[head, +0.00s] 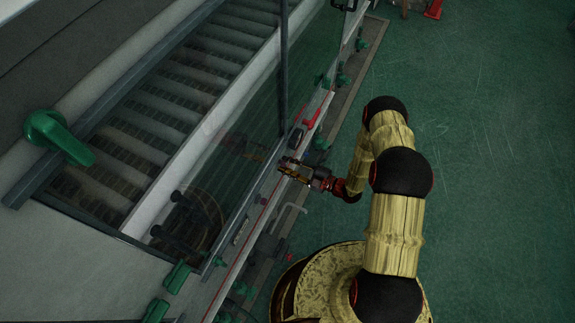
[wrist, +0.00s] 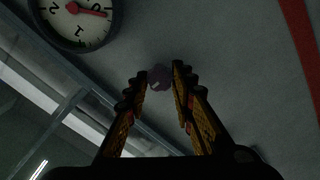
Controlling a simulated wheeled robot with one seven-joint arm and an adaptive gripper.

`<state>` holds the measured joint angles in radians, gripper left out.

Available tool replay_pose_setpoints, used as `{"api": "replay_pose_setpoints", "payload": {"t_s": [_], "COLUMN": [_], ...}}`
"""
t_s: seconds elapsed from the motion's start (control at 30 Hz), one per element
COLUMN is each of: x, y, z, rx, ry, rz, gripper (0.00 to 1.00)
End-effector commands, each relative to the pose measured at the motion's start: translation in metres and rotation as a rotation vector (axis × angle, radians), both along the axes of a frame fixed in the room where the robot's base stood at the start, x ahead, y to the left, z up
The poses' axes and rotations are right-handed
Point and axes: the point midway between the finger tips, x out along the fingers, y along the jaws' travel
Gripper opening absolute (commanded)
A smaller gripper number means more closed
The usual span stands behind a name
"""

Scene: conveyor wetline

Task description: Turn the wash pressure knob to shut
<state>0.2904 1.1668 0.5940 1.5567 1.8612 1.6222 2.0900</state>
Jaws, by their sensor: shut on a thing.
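The wash pressure knob (wrist: 158,76) is a small dark purple-grey knob on a grey panel, between my fingertips in the wrist view. My gripper (wrist: 161,80) is shut on it, with one finger on each side. In the head view my gripper (head: 283,167) reaches left to the side of the conveyor machine, and I cannot make out the knob there. A round white gauge (wrist: 84,14) with a red needle is at the upper left of the wrist view, partly cut off by the frame's top.
A glass guard (head: 245,90) stands along the conveyor just beyond my gripper. A red handle (head: 312,117) and green fittings (head: 322,143) line the machine's edge. A large green lever (head: 58,135) is at the left. Green floor (head: 490,150) is open to the right.

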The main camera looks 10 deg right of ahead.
Motion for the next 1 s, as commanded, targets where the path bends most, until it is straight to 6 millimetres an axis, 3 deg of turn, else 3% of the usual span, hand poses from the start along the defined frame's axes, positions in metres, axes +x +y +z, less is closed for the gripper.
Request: {"api": "replay_pose_setpoints", "payload": {"t_s": [0.33, 0.37, 0.4, 0.67, 1.0], "x": [0.0, 0.0, 0.0001, -0.0001, -0.0011], "y": [-0.0008, -0.0008, -0.0008, -0.0003, -0.002], "z": [-0.0017, -0.0017, -0.0016, -0.0008, -0.0004], "rx": [-0.002, -0.002, -0.001, 0.0, 0.001], "ry": [0.005, 0.005, 0.004, 0.002, 0.002], "rz": [-0.003, -0.003, -0.004, -0.002, -0.001], "gripper": [0.0, 0.26, 0.29, 0.43, 0.43]}}
